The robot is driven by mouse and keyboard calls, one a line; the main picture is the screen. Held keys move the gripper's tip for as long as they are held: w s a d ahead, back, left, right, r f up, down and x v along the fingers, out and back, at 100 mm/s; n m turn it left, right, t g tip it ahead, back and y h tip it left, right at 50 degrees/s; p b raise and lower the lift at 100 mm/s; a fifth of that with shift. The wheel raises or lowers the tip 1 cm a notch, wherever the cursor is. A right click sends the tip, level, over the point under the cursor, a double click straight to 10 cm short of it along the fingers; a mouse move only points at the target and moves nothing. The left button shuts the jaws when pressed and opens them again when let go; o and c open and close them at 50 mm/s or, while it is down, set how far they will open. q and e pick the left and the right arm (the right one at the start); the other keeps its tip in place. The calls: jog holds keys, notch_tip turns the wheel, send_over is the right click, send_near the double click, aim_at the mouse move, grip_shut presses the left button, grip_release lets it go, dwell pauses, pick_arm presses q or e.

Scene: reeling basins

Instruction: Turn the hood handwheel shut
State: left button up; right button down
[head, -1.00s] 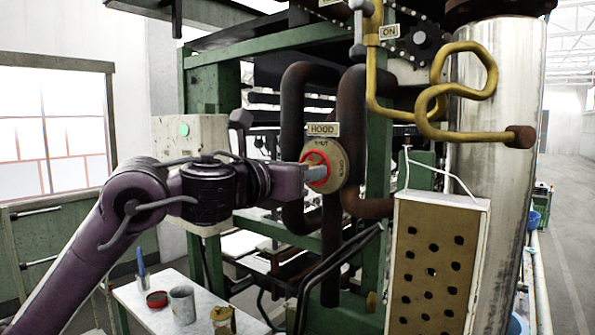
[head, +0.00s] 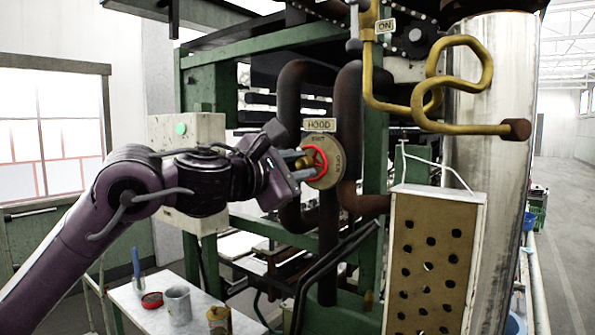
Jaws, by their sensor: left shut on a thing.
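The hood handwheel is a small red ring (head: 320,163) in front of a round tan plate (head: 331,181) marked SHUT at the top and OPEN at the right. A HOOD label (head: 319,125) sits above it. My left gripper (head: 304,165) comes in from the left, its fingers at the wheel's left side and closed on it. The gripper is rolled, with one finger above the other. The fingers hide part of the wheel's left side and hub. My right gripper is not in view.
Dark bent pipes (head: 349,110) run behind the plate. A yellow pipe (head: 425,111) hangs at the upper right, above a perforated box (head: 433,262). A small white table (head: 200,312) with a mug (head: 177,304) and cans stands below my left arm.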

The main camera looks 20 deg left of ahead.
pick_arm(q)
jog(key=m, duration=0.5)
jog(key=shift+b, duration=0.35)
jog(key=m, duration=0.4)
jog(key=o, duration=0.9)
jog(key=shift+c, duration=0.2)
jog(key=b+v, duration=0.2)
jog(key=v, duration=0.5)
